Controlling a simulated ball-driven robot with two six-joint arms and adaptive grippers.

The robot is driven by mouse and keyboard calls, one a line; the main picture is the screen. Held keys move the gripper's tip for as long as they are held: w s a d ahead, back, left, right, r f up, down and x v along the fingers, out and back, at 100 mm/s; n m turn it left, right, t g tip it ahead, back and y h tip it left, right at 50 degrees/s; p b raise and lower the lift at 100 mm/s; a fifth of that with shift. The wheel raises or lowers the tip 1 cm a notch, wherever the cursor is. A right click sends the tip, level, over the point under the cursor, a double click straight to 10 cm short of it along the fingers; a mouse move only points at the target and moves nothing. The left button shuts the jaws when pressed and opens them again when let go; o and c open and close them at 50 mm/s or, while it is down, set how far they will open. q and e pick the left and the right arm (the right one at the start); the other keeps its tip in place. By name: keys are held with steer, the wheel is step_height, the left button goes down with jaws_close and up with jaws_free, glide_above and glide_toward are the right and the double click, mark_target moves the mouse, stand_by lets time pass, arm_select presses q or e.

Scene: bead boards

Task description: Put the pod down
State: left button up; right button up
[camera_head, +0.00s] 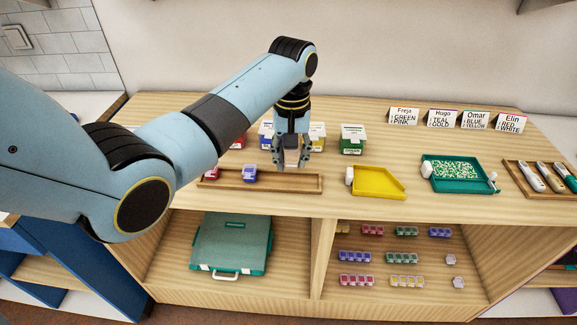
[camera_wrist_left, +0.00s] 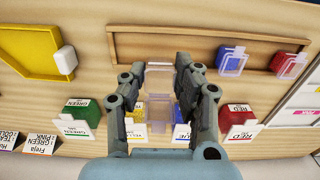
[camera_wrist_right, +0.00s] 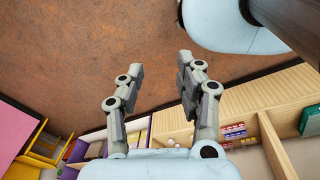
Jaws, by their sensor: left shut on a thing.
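My left gripper (camera_head: 291,163) is shut on a clear, pale pod (camera_wrist_left: 159,82), whose sides the two fingers grip. In the head view the pod is mostly hidden between the fingers. The gripper points down over the right part of a long, shallow wooden tray (camera_head: 290,182). I cannot tell whether the pod touches the tray. A red pod (camera_head: 211,174) and a blue pod (camera_head: 249,174) stand at the tray's left end. My right gripper (camera_wrist_right: 160,68) is open and empty, over brown floor.
Behind the tray stand coloured boxes with labels, a green one (camera_head: 352,139) among them. To the right are a yellow tray (camera_head: 378,183), a teal bead tray (camera_head: 455,187) and a wooden tool tray (camera_head: 536,192). Name cards (camera_head: 404,116) stand at the back. Shelves below hold a teal case (camera_head: 232,243) and several bead boxes.

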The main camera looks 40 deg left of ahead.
mark_target(289, 169)
arm_select(q)
steer(key=shift+s+a+f, duration=0.1)
steer(key=shift+a+f, duration=0.1)
steer(key=shift+a, duration=0.05)
step_height(289, 169, down, 4)
steer(key=shift+r, duration=0.25)
steer(key=shift+f, duration=0.25)
arm_select(e)
steer(key=shift+w+d+r, duration=0.15)
steer(key=shift+w+d, duration=0.3)
steer(key=shift+w, duration=0.1)
arm_select(q)
steer(key=shift+f, duration=0.15)
steer(key=o, duration=0.9)
step_height(289, 169, up, 12)
steer(key=shift+r, duration=0.2)
arm_select(e)
steer(key=shift+s+a+r, duration=0.1)
steer(key=shift+a, duration=0.1)
